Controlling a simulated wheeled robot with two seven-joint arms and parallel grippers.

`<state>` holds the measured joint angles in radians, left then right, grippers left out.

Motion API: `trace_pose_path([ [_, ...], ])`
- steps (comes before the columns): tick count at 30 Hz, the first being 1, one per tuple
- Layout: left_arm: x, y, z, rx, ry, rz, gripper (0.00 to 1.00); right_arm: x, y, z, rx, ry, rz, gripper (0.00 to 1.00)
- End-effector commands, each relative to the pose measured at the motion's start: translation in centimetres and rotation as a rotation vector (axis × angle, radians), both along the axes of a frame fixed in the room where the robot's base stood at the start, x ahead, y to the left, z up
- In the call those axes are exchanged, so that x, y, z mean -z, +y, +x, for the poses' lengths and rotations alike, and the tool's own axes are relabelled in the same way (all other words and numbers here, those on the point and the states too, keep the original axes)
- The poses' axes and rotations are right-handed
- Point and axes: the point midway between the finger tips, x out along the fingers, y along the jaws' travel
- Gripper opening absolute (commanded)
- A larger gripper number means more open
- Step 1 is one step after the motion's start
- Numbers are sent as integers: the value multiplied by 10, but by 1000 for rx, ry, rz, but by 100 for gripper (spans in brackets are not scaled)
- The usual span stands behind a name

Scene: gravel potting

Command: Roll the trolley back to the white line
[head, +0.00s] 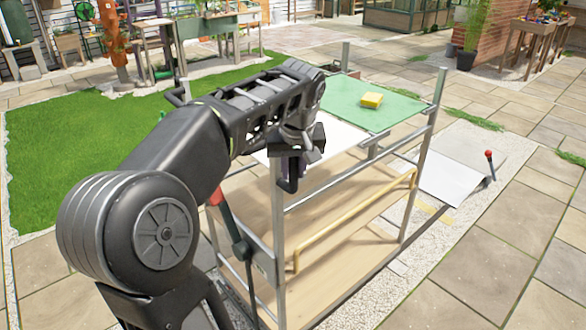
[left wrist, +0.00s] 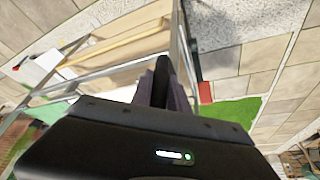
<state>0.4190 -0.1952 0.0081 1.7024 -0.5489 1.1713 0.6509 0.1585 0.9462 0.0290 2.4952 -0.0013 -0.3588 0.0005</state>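The trolley (head: 411,190) is a grey metal frame with wooden boards and a yellow handle bar (head: 345,228) along its near side. My left gripper (head: 292,178) hangs at its near left corner post, with its fingers pointing down. In the left wrist view the fingers (left wrist: 164,84) are close together beside a metal post and rail. I cannot tell whether they touch the post or hold it. My right gripper is out of view. I cannot make out a white line on the ground; my arm and the trolley hide part of the floor.
A green mat (head: 352,108) with a yellow block (head: 372,100) lies on top. A pale sloping board (head: 452,182) and another red-knobbed lever (head: 490,165) are at right. Paving at front right is clear.

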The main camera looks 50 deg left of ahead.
Motion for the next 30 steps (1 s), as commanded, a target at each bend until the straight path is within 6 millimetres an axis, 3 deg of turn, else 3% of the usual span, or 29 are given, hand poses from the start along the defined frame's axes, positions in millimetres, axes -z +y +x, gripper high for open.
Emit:
trace_pose_path([
  [7,0,0,0,0,-1,1,41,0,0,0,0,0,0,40],
  [17,-3,-1,0,0,-2,1,41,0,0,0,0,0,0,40],
  [30,-60,-20,-13,1,-3,2,41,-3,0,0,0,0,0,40],
])
